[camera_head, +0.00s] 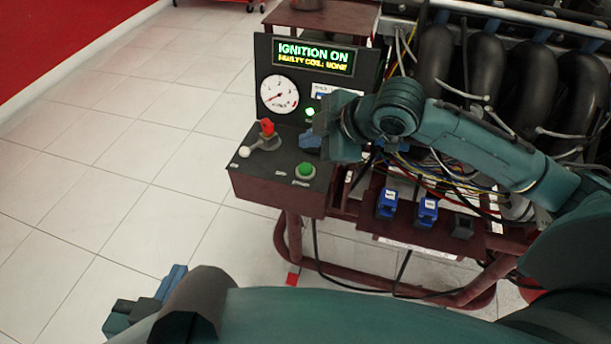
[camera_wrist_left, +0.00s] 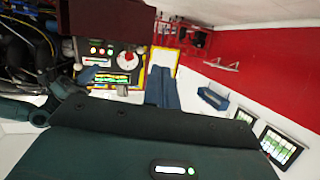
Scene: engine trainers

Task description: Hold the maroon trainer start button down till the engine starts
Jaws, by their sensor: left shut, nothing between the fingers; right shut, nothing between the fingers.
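The maroon trainer's control box (camera_head: 270,190) stands at the middle of the head view. A round green button (camera_head: 306,170) sits on its sloped top; its label is too small to read. The display (camera_head: 312,56) reads "IGNITION ON" and "FAULTY COIL: NONE". My right gripper (camera_head: 309,142) is shut over the box, just behind the green button; I cannot tell whether its tip touches anything. My left gripper (camera_head: 172,282) is shut and empty, low and left, clear of the box. Its blue fingers (camera_wrist_left: 162,88) show in the left wrist view, where the display (camera_wrist_left: 113,78) appears upside down.
A dial (camera_head: 279,95), a lit green lamp (camera_head: 309,112), a red knob (camera_head: 267,127) and a white-tipped lever (camera_head: 245,151) are on the box. Blue connectors (camera_head: 387,203) and engine wiring stand to the right. The tiled floor (camera_head: 110,180) at left is free.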

